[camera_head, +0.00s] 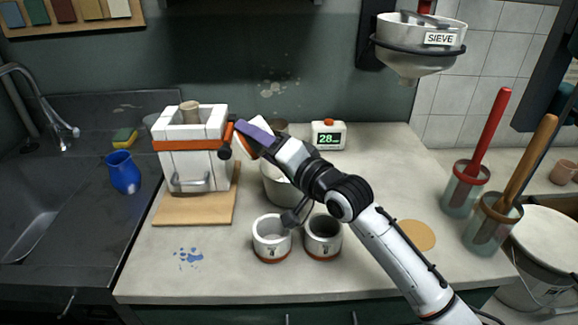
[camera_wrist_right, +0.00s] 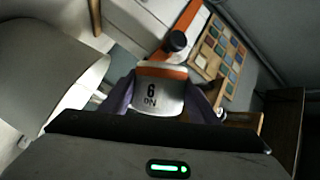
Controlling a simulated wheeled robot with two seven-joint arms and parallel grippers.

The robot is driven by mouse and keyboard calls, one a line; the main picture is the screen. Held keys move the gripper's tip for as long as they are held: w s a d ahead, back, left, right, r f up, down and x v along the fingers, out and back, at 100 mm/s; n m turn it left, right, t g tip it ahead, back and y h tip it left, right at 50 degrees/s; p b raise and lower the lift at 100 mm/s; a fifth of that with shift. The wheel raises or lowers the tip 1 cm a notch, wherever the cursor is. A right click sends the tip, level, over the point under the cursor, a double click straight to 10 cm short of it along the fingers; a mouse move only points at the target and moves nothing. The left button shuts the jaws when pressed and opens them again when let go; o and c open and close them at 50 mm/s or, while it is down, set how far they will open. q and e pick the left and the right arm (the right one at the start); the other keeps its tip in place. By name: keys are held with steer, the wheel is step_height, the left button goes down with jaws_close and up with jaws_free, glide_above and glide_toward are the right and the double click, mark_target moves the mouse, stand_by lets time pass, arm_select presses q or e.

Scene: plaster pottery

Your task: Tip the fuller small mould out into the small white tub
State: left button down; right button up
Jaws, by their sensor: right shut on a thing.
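My right gripper (camera_head: 258,138) is shut on a small white mould (camera_wrist_right: 160,92) with an orange band and a dark number on its face. It holds this mould tilted in the air, between the white plaster block and the pale tub. The mould's opening and contents are hidden. Below the wrist, a pale tub (camera_head: 270,185) stands on the counter, partly covered by my arm. Two more small white moulds with orange-brown bases stand in front: the left one (camera_head: 271,247) and the right one (camera_head: 323,245), both upright. My left gripper is not in view.
A white plaster block mould (camera_head: 190,170) with an orange strap stands on a wooden board (camera_head: 190,208), close left of the held mould. A timer (camera_head: 328,134) stands behind. The sieve (camera_head: 420,45) hangs at the upper right. The front right counter holds a tan disc (camera_head: 416,235).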

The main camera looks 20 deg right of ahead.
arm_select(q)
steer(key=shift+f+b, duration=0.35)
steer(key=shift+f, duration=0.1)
arm_select(e)
steer(key=shift+r, duration=0.1)
steer(key=shift+d+r+m+t+b, duration=0.1)
steer(key=shift+m+t+b, duration=0.2)
steer(key=shift+m+b, duration=0.5)
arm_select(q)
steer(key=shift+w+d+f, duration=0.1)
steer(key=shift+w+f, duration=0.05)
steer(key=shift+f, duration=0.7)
arm_select(e)
steer(key=shift+r, duration=0.15)
arm_select(q)
steer(key=shift+b, duration=0.3)
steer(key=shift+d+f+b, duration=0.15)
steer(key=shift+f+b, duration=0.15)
steer(key=shift+b, duration=0.05)
arm_select(e)
steer(key=shift+d, duration=0.2)
